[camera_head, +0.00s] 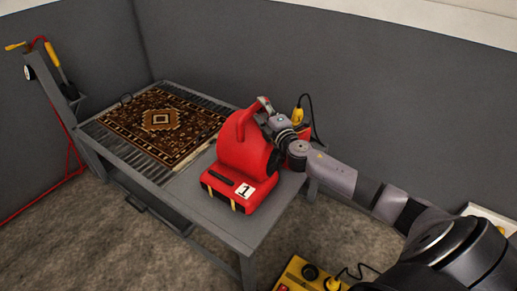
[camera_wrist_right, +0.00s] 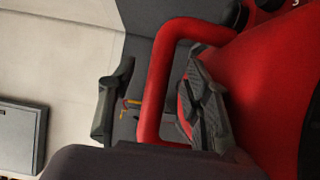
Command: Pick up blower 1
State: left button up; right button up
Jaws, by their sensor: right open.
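Blower 1 (camera_head: 240,155) is a red blower with a white label reading 1 on its front. It stands upright on the near right part of the grey table (camera_head: 218,222). Its handle loops up at the top. My right gripper (camera_head: 263,106) is at the handle, reaching in from the right. In the right wrist view the red handle (camera_wrist_right: 158,85) passes between the two open fingers, which are apart on either side of it. The blower's red body fills the right of that view. My left gripper is not in view.
A patterned rug (camera_head: 160,122) lies on the slatted part of the table. Something red with a yellow-topped item (camera_head: 298,116) shows behind my right wrist. A yellow box (camera_head: 298,275) is on the floor in front. A grey stand with a red hose (camera_head: 72,150) is at the left.

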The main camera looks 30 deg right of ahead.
aim_at(260, 107)
jog(key=shift+w+d+f, duration=0.1)
jog(key=shift+w+d, duration=0.1)
jog(key=shift+w, duration=0.8)
jog(key=shift+w+d, duration=0.15)
jog(key=shift+w, duration=0.8)
grip_shut()
